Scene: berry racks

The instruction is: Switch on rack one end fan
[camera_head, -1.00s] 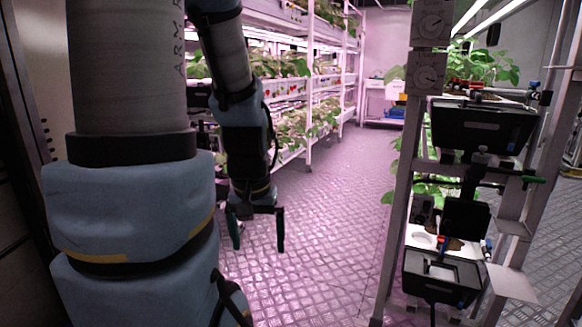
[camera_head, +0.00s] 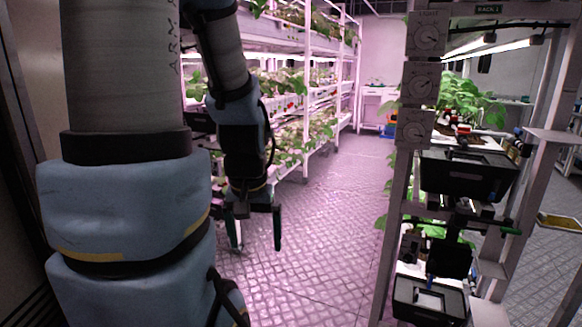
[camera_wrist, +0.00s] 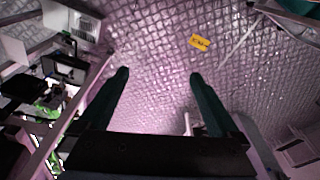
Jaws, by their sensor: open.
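Black bins, an upper one (camera_head: 466,176) and a lower one (camera_head: 428,303), sit on the rack's end. A small shelf plate (camera_head: 556,136) juts out at right. Planted shelves (camera_head: 290,92) line the left. The aisle floor (camera_head: 320,220) is clear. A yellow floor marker (camera_wrist: 200,43) lies below.

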